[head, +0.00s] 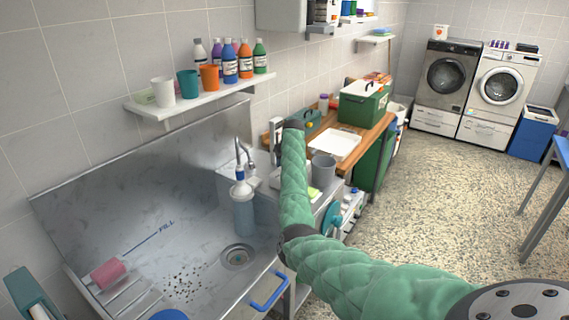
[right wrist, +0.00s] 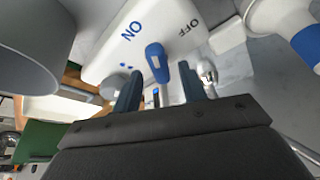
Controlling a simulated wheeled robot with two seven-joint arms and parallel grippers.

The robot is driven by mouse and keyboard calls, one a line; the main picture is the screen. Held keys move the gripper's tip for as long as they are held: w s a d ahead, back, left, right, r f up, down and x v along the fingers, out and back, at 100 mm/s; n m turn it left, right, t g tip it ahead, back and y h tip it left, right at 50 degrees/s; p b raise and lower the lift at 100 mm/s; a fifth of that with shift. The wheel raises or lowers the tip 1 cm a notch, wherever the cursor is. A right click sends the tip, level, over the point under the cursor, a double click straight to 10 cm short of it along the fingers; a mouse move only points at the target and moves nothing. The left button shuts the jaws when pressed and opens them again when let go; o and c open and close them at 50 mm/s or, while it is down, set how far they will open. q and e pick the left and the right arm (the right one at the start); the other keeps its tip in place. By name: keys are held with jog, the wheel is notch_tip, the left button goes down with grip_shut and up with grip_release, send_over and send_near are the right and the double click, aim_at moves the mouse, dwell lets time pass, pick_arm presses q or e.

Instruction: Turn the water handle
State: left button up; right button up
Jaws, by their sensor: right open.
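The water handle (right wrist: 154,56) is a short blue lever on a white panel (right wrist: 108,62) marked ON and OFF, seen in the right wrist view. It points between the two marks. My right gripper (right wrist: 160,73) is open, with one dark finger on each side of the lever's lower end; I cannot tell whether either finger touches it. In the head view my green-sleeved right arm reaches over the sink's right side and hides the panel and lever. The metal tap (head: 241,153) stands left of it. My left gripper is not in view.
A bottle (head: 243,215) stands in the steel sink (head: 190,225) near the drain. A grey cup (head: 322,170) is close to the right of my arm and shows large in the right wrist view (right wrist: 30,55). A shelf (head: 205,97) with cups and bottles hangs above.

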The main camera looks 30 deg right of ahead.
jog(key=b+v, duration=0.2)
jog(key=v, duration=0.3)
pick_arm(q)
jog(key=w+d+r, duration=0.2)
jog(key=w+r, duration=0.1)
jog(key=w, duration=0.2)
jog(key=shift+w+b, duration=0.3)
pick_arm(e)
jog(key=shift+v, duration=1.05)
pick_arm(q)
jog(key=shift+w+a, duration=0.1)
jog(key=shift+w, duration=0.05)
